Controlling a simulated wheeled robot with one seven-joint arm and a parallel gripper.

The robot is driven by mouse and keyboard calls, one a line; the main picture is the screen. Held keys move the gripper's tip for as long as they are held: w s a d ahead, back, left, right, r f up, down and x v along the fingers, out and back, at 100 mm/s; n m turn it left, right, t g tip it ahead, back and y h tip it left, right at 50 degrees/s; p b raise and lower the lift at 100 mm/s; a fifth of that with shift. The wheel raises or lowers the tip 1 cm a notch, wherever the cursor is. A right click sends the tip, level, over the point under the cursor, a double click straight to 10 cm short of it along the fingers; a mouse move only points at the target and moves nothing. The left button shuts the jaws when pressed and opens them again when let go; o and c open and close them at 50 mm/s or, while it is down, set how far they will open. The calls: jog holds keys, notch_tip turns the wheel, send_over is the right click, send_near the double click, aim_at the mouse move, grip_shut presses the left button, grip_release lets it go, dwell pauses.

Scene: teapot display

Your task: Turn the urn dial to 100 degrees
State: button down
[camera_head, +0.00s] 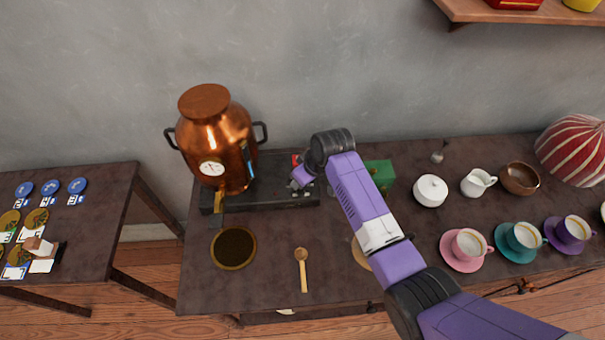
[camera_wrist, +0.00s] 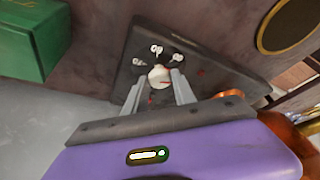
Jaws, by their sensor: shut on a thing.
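The copper urn (camera_head: 222,135) stands on a dark base plate (camera_head: 265,199) at the back left of the table, with a white round gauge on its front. The urn dial (camera_wrist: 159,77) shows in the wrist view as a pale round knob with a red mark towards its right side. White number labels sit around it on the dark plate; they are too blurred to read surely. My gripper (camera_wrist: 157,80) is shut on the dial, one finger on each side. In the head view my gripper (camera_head: 300,178) is at the plate's right part, and the dial is hidden.
A green box (camera_head: 380,174) stands just right of my wrist. A dark round mat (camera_head: 234,248) and a wooden spoon (camera_head: 302,268) lie in front. A white lidded pot (camera_head: 430,190) and several cups on saucers stand at the right.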

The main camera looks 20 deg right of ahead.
jog(key=shift+a+r+m+h+p, duration=0.15)
jog(key=shift+m+h+p, duration=0.45)
jog(key=shift+m, duration=0.9)
jog(key=c, duration=1)
grip_release()
jog(key=shift+c, duration=0.2)
jog(key=v, duration=0.7)
jog(key=shift+s+r, duration=0.25)
